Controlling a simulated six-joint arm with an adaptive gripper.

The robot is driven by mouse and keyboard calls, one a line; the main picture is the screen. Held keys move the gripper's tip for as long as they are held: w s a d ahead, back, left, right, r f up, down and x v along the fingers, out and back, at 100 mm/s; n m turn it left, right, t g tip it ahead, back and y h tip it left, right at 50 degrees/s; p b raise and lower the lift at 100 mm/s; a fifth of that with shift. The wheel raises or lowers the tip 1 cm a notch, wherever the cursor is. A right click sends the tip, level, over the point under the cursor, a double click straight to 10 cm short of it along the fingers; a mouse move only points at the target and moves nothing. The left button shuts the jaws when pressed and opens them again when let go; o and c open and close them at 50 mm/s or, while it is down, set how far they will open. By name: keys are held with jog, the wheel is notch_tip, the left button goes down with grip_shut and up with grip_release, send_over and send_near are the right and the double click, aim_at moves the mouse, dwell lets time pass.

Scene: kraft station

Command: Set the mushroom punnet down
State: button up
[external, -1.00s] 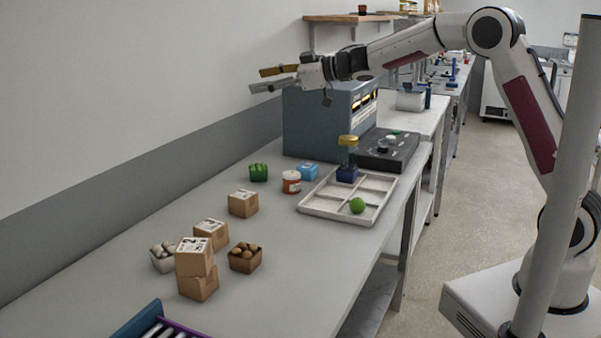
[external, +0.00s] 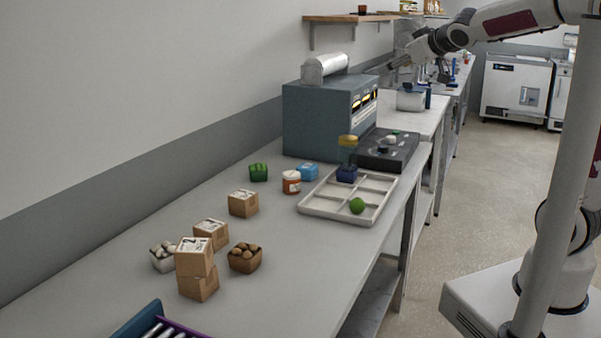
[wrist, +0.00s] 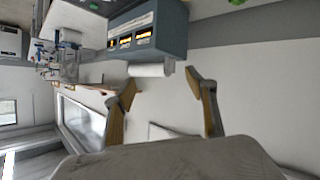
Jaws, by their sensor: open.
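A pale punnet of whitish mushrooms (external: 163,257) stands on the bench at the left, beside the stacked cartons. A brown punnet with round brown contents (external: 245,258) stands to the right of the stack; I cannot tell whether these are mushrooms too. My gripper (external: 394,66) is high up past the blue-grey machine, far from both punnets. In the wrist view my gripper (wrist: 162,92) has its fingers wide apart with nothing between them. Neither punnet shows in the wrist view.
The blue-grey machine (external: 327,119) carries a silvery roll (external: 324,68) on top. Cartons (external: 197,267) are stacked near the punnets. The bench front is mostly clear.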

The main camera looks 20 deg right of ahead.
jog(key=s+d+f+m+g+h, duration=0.1)
jog(key=s+d+f+m+g, duration=0.1)
jog(key=s+d+f, duration=0.45)
jog(key=s+d+f+m+g+h, duration=0.1)
jog(key=s+d+g, duration=0.15)
jog(key=s, duration=0.75)
jog(key=s+f+g, duration=0.1)
jog(key=s+f, duration=0.3)
jog(key=s, duration=0.4)
jog(key=s+f+m+g, duration=0.1)
jog(key=s+f, duration=0.3)
jog(key=s, duration=0.3)
jog(key=shift+s+a+f+g+y, duration=0.15)
jog(key=shift+s+f+g+y, duration=0.1)
jog(key=shift+s+g+y, duration=0.15)
